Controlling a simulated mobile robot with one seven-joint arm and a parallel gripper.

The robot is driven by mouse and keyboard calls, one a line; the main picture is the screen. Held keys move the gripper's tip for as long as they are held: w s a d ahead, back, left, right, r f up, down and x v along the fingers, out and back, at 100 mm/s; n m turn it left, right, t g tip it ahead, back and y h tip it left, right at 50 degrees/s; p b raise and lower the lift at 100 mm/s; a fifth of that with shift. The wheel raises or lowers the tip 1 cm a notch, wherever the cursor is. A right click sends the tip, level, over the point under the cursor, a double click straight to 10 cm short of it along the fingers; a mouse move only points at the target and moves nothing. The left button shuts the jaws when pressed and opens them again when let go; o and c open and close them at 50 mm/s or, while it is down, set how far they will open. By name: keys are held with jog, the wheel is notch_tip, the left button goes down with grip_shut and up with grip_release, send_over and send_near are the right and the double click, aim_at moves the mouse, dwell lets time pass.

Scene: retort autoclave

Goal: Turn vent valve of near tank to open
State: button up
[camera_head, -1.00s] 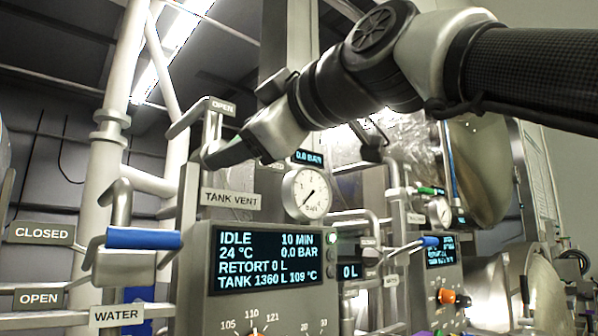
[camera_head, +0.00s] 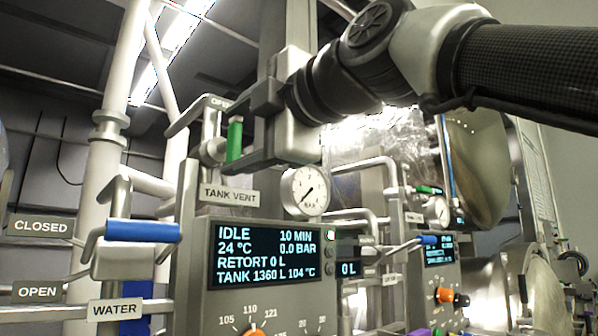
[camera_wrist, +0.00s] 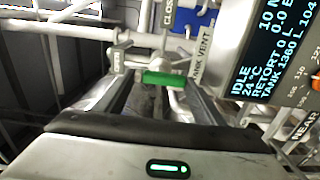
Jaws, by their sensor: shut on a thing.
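The near tank's vent valve has a green handle (camera_head: 234,140), which stands upright above the TANK VENT label (camera_head: 230,195) in the head view. In the wrist view the green handle (camera_wrist: 165,78) lies crosswise between my two fingers. My gripper (camera_head: 243,134) is shut on the handle, one finger above it and one below in the head view; the exact contact is hard to see. A CLOSED label (camera_wrist: 168,14) shows at the top of the wrist view.
A control panel (camera_head: 200,265) with a lit screen reading 0.0 BAR is below right of the valve. A pressure gauge (camera_head: 305,191) stands beside it. A blue water valve handle (camera_head: 142,231) is lower left. Metal pipes surround the valve. A second panel (camera_head: 447,275) is farther right.

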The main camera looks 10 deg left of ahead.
dwell(0.5)
jog(key=o, duration=1.1)
jog(key=shift+c, duration=0.2)
jog(key=b+v, duration=0.1)
jog(key=v, duration=1.6)
jog(key=shift+d+b, duration=0.25)
jog(key=shift+b, duration=0.1)
jog(key=shift+s, duration=0.1)
